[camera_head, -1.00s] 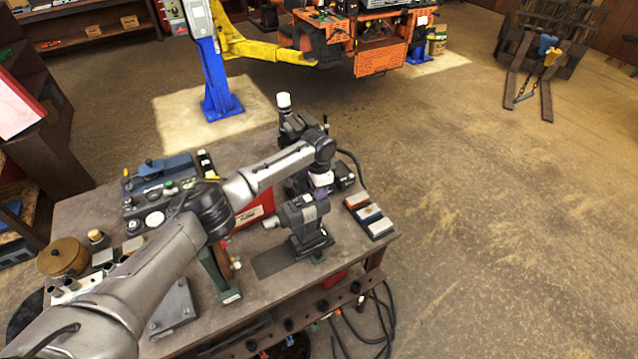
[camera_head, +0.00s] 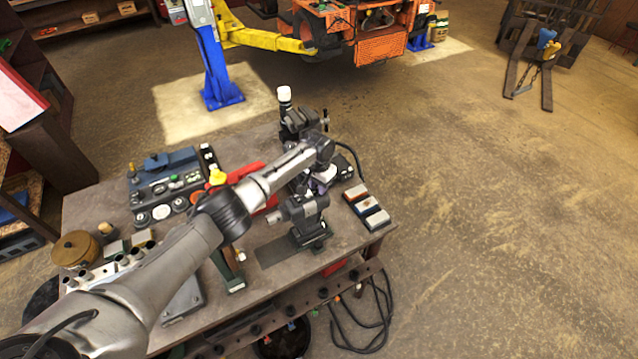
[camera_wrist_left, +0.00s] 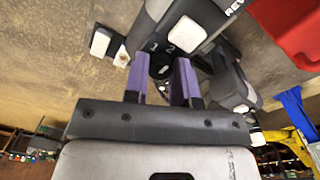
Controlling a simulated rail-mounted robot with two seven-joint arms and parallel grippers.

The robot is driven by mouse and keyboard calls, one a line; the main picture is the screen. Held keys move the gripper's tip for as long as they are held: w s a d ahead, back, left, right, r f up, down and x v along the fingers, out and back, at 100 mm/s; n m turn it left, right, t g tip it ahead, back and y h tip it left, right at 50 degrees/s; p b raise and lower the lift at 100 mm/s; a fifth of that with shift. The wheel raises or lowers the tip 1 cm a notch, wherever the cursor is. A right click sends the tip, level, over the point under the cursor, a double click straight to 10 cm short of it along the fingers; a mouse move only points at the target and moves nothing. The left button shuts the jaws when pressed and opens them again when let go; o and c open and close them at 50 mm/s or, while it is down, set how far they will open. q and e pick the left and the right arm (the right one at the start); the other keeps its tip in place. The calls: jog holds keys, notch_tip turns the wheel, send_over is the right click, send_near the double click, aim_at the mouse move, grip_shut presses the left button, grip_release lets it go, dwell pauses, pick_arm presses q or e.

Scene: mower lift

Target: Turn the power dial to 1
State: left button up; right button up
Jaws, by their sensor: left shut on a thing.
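The power dial (camera_wrist_left: 162,68) is a dark round part on a grey machine, with the white numerals 1 and 2 beside it in the left wrist view. My left gripper (camera_wrist_left: 160,80) has its two purple fingers on either side of the dial and is shut on it. The fingers hide part of the dial, and I cannot tell which number it points at. In the head view my left gripper (camera_head: 317,186) is at the grey bench machine (camera_head: 304,208), and the dial is hidden. My right gripper is not in view.
The workbench (camera_head: 350,248) carries a blue-grey control box (camera_head: 165,172), a red case (camera_head: 250,172) partly behind my arm, and several sharpening blocks (camera_head: 367,206) at its right edge. A blue lift post (camera_head: 217,70) stands behind.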

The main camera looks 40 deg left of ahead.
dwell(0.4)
pick_arm(q)
jog(key=o, duration=0.9)
jog(key=shift+o, duration=0.2)
jog(key=shift+r, duration=0.55)
notch_tip(320, 180, up, 13)
jog(key=b, duration=0.2)
jog(key=shift+a+b, duration=0.15)
jog(key=shift+b, duration=0.15)
jog(key=shift+f, duration=0.1)
